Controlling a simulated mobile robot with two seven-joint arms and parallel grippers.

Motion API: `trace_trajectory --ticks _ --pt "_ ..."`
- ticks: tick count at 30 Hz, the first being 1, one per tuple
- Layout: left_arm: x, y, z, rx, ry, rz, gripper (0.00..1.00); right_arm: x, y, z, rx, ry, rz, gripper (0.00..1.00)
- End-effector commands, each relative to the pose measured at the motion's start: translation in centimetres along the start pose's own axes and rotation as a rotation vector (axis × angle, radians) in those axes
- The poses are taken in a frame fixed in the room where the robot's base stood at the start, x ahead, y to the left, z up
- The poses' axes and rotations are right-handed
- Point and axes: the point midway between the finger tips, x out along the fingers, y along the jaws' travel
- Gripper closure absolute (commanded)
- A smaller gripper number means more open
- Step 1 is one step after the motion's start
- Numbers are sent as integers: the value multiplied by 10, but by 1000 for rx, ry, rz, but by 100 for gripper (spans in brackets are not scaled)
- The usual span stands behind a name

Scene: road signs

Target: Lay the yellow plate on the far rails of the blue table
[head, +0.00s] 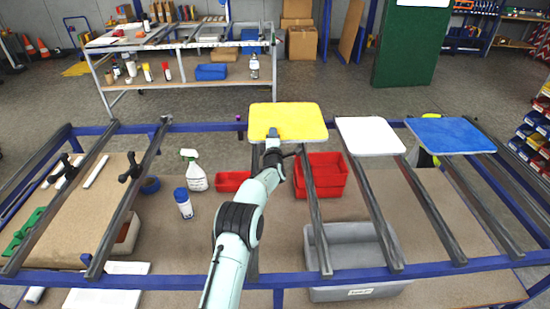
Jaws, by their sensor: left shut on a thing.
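The yellow plate (287,121) is at the far side of the blue table, over the far ends of the grey rails (310,190). My left gripper (273,136) is shut on the near edge of the yellow plate, left of its middle. The plate looks about level; I cannot tell whether it touches the rails. The blue table frame (360,276) runs along the front and the far side. My right gripper is not in view.
A white plate (369,136) and a blue plate (449,136) are on the far rails to the right. Below the rails are red bins (321,176), a grey bin (345,240), a spray bottle (194,172) and a blue-capped bottle (184,204).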

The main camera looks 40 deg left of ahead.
Motion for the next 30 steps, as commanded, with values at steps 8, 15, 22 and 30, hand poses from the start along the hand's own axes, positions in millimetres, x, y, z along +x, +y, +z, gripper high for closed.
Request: trace_trajectory --ticks 8,15,22,30 --pt "1 -43 1 -4 0 11 100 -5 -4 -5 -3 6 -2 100" --pt "0 -59 0 -3 1 10 100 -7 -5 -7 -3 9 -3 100" --pt "0 -88 1 -4 0 11 100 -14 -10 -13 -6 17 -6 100" --pt "-1 -92 0 -5 0 12 100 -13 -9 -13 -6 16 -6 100"
